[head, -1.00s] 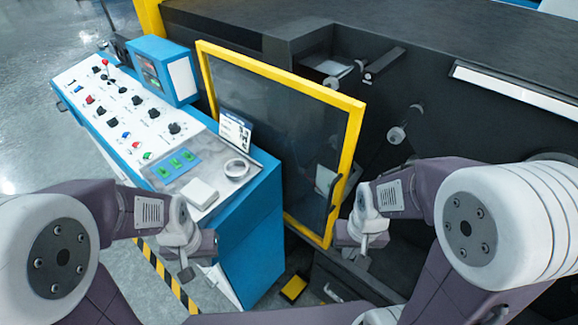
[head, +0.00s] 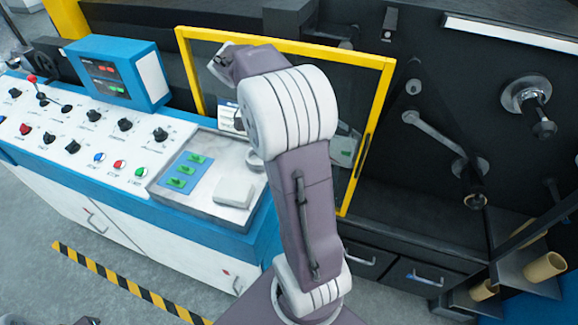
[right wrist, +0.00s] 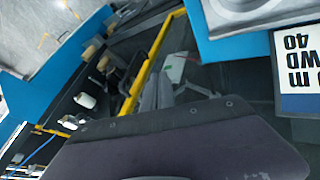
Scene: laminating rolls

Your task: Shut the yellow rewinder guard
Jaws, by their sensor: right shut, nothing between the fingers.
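The yellow rewinder guard (head: 384,105) is a yellow frame with a dark see-through panel, standing behind the console in the head view. It stands open, with the machine's shafts uncovered to its right. A dark handle (head: 365,155) is on its right side. My right arm rises in front of the guard, hiding its middle, and bends left near the top bar. My right gripper (right wrist: 180,138) shows as a purple body low in the right wrist view, shut and empty. The frame's yellow bar (right wrist: 155,62) lies beyond it; I cannot tell whether they touch. My left gripper is out of view.
The blue and white control console (head: 120,165) with a screen box (head: 110,72) stands left of the guard. Shafts (head: 530,100) stick out of the dark machine at right. Drawers (head: 375,260) and a rack with cardboard cores (head: 545,267) are lower right.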

